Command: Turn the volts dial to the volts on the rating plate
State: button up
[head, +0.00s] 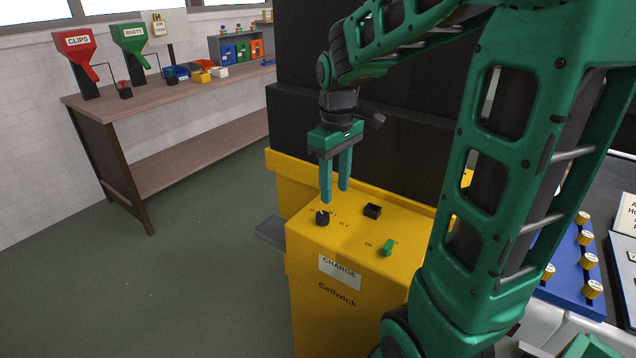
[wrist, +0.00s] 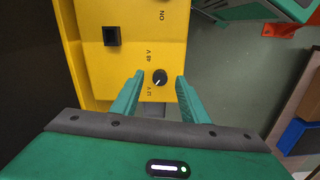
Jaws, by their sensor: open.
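The volts dial (head: 322,217) is a small black knob with a white mark on top of the yellow Cellwick charger (head: 305,265). In the wrist view the dial (wrist: 160,77) lies between labels 12 V and 48 V; its white mark seems to slant toward the 12 V side, but it is small. My gripper (head: 335,195) is open, fingers pointing down above the dial. In the wrist view the fingertips (wrist: 159,82) stand on either side of the dial, and I see no contact. I see no rating plate with legible volts.
A black square socket (head: 372,210) and a green switch (head: 388,247) marked ON share the charger top. A CHARGE label (head: 340,271) is on its front. A wooden bench (head: 180,100) with dispensers stands at the left. A blue panel with yellow knobs (head: 590,261) is at the right.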

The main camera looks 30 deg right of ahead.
aim_at(323, 215)
jog(key=w, duration=0.1)
jog(key=w+n, duration=0.1)
jog(key=w+a, duration=0.1)
jog(key=shift+a+f, duration=0.1)
jog(key=shift+f, duration=0.3)
notch_tip(323, 215, down, 9)
jog(key=shift+s+r, duration=0.1)
jog(key=shift+r, duration=0.1)
jog(key=c, duration=0.6)
